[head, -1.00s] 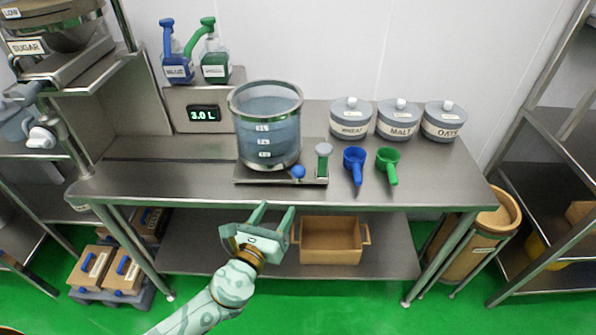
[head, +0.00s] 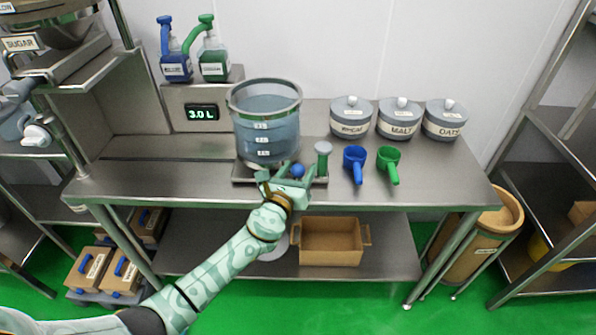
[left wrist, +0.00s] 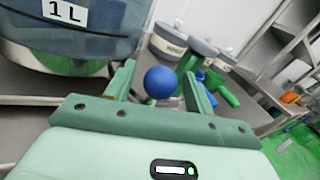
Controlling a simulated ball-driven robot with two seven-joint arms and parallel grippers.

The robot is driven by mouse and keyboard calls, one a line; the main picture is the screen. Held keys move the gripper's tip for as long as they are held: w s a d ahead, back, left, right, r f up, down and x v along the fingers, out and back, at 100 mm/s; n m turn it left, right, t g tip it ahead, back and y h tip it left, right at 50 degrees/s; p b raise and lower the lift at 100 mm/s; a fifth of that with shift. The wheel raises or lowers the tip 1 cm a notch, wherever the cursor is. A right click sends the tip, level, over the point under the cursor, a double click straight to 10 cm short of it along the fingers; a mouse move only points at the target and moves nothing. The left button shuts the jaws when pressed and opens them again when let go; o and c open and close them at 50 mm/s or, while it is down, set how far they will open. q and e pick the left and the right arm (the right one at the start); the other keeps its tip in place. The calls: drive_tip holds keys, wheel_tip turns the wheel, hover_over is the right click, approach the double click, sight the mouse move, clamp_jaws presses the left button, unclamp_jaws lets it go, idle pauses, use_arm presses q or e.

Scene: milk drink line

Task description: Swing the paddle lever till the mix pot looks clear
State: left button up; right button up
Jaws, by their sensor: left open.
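The mix pot (head: 266,128) is a clear vessel with a metal rim and bluish liquid, standing on a metal base (head: 243,174) on the bench. The paddle lever's blue ball knob (head: 298,171) is at the front of that base. It also shows in the left wrist view (left wrist: 161,82), between the fingers. My left gripper (head: 286,178) is open, with its fingers on either side of the knob. I cannot tell whether they touch it. A green post with a grey cap (head: 323,150) stands just right of the knob. My right gripper is not in view.
Blue (head: 354,160) and green (head: 388,162) scoops lie right of the base, before lidded jars, one being the malt jar (head: 398,118). A display (head: 202,113) reads 3.0 L below two pump bottles.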

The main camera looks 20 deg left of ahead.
use_arm(q)
clamp_jaws()
drive_tip(key=shift+s+a+f+m+h+b, duration=0.2)
drive_tip(key=shift+s+a+m+h+b, duration=0.45)
drive_tip(key=shift+h, duration=0.25)
drive_tip(key=s+a+m+g+h+b, duration=0.1)
drive_tip(key=h+b, duration=0.1)
drive_tip(key=s+a+m+g+h+b, duration=0.1)
drive_tip(key=a+h+b, duration=0.1)
drive_tip(key=b, duration=0.1)
drive_tip(key=s+a+m+h+b, duration=0.1)
drive_tip(key=m+h+b, duration=0.1)
drive_tip(key=b, duration=0.1)
drive_tip(key=shift+a+f+g, duration=0.15)
drive_tip(key=shift+f+g, duration=0.2)
drive_tip(key=shift+g, duration=0.05)
drive_tip(key=shift+s+a+r+m+h+b, duration=0.15)
drive_tip(key=shift+a+m+h+b, duration=0.15)
drive_tip(key=shift+b, duration=0.1)
drive_tip(key=shift+s+a+r+b, duration=0.2)
drive_tip(key=shift+a+r+b, duration=0.15)
drive_tip(key=shift+a, duration=0.3)
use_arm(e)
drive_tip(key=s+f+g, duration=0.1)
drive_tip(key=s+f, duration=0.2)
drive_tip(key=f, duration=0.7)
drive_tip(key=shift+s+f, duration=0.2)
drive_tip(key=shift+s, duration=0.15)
use_arm(q)
drive_tip(key=shift+a, duration=0.1)
